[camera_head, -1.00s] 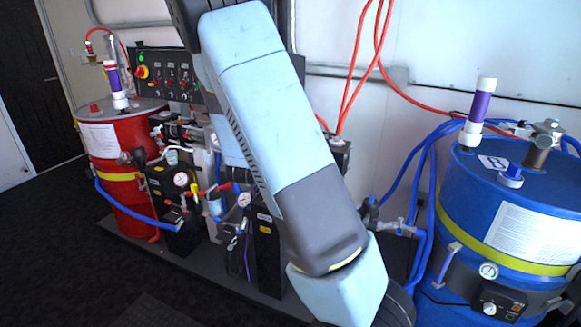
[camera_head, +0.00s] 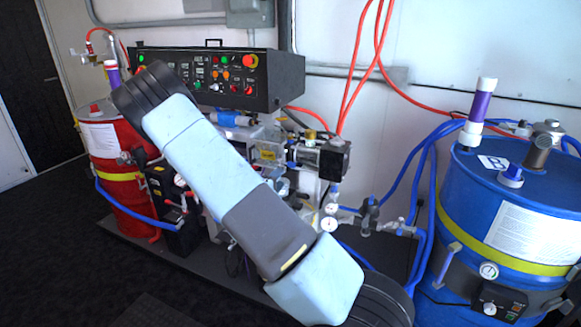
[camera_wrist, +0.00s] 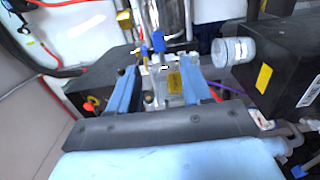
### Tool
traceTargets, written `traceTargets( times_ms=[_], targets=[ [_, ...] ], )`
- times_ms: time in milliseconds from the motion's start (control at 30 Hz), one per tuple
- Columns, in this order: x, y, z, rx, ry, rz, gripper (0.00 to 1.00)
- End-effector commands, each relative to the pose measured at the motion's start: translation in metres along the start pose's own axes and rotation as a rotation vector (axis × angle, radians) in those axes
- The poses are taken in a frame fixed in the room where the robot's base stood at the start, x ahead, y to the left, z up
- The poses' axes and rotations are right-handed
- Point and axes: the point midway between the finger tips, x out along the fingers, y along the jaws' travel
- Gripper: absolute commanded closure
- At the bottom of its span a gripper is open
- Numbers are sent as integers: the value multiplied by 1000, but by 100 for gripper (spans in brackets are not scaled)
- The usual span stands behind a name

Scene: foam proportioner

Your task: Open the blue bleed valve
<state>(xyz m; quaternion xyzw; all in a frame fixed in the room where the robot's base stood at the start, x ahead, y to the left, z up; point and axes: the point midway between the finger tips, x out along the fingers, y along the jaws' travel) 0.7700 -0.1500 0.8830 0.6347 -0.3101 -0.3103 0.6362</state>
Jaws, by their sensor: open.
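My gripper (camera_wrist: 161,66) shows in the wrist view as two blue fingers, apart with nothing held between them. A small blue valve handle (camera_wrist: 158,42) stands just beyond the fingertips, near the middle of the gap. It looks like the bleed valve, though I cannot be certain. A clear block with a yellow label (camera_wrist: 174,80) lies between and behind the fingers. In the head view my arm crosses the middle of the machine and my gripper is hidden. Another blue handle (camera_head: 333,190) shows there beside a gauge (camera_head: 329,224).
A black motor housing (camera_wrist: 285,70) and a round gauge-like part (camera_wrist: 232,52) are close right of the fingers. The head view shows a control panel (camera_head: 205,72), a red drum (camera_head: 115,170), a blue drum (camera_head: 515,200) and hanging red hoses (camera_head: 355,70). Dark floor lies clear at left.

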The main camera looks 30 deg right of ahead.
Motion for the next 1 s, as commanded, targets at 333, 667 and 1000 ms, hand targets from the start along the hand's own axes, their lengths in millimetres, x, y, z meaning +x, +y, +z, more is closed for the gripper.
traceTargets(
  times_ms=[333, 667, 1000],
  targets=[
    [62, 0, 2, 3, -3, 0, 51],
    [109, 0, 1, 2, -1, -1, 51],
    [122, 0, 1, 2, 0, -1, 51]
  ],
)
